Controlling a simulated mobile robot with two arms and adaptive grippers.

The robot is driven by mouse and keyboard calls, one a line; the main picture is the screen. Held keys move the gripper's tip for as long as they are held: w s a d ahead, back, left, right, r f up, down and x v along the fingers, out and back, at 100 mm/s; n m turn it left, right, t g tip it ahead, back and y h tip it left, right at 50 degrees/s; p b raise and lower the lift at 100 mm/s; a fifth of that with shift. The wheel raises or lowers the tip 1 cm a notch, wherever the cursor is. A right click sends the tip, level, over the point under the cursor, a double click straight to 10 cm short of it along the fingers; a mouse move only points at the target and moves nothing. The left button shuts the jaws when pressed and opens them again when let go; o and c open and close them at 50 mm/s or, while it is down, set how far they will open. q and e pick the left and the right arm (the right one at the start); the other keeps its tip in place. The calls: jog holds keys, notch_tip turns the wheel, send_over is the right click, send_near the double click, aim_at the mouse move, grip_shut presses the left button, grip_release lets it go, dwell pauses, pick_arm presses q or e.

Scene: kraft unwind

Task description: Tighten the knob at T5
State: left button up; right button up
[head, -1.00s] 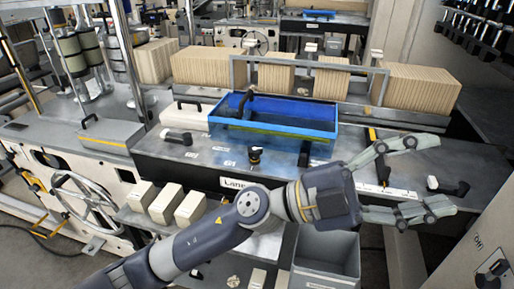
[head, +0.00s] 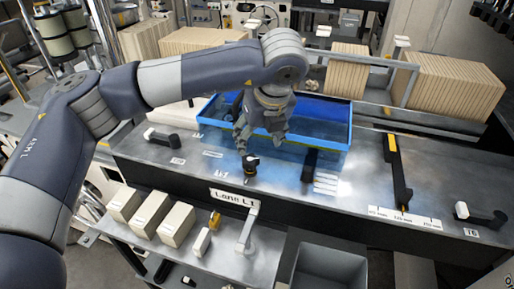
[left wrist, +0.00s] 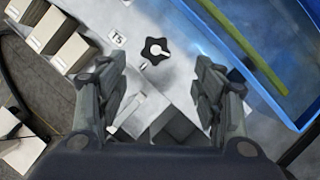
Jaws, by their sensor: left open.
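The small black knob (head: 250,163) stands on the grey deck in front of the blue tray (head: 333,152). In the left wrist view the knob (left wrist: 155,51) is star-shaped with a pale piece at its centre, beside a label reading T5 (left wrist: 117,39). My left gripper (head: 263,142) points down just above and behind the knob, over the tray's near edge. Its jaws (left wrist: 158,72) are open and empty. In the wrist view the knob appears between and slightly beyond the fingertips, apparently apart from both. My right gripper is out of view.
A black handle (head: 310,162) stands to the knob's right. A black and white lever (head: 163,140) lies to the left, another (head: 480,215) at far right. Beige blocks (head: 152,217) stand on the shelf below.

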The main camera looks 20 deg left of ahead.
aim_at(251, 161)
pick_arm(q)
jog(key=p+x, duration=0.1)
jog(key=x, duration=0.1)
jog(key=p+x, duration=0.1)
jog(key=x, duration=0.2)
jog(key=s+p+x, duration=0.1)
jog(key=x, duration=0.1)
jog(key=shift+w+a+f+p, duration=0.1)
jog(key=shift+w+f+p, duration=0.1)
jog(key=shift+f+p, duration=0.25)
jog(key=shift+x, duration=0.75)
jog(key=shift+s+f, duration=0.1)
jog(key=shift+s, duration=0.05)
jog(key=c, duration=1)
jog(key=shift+c, duration=0.4)
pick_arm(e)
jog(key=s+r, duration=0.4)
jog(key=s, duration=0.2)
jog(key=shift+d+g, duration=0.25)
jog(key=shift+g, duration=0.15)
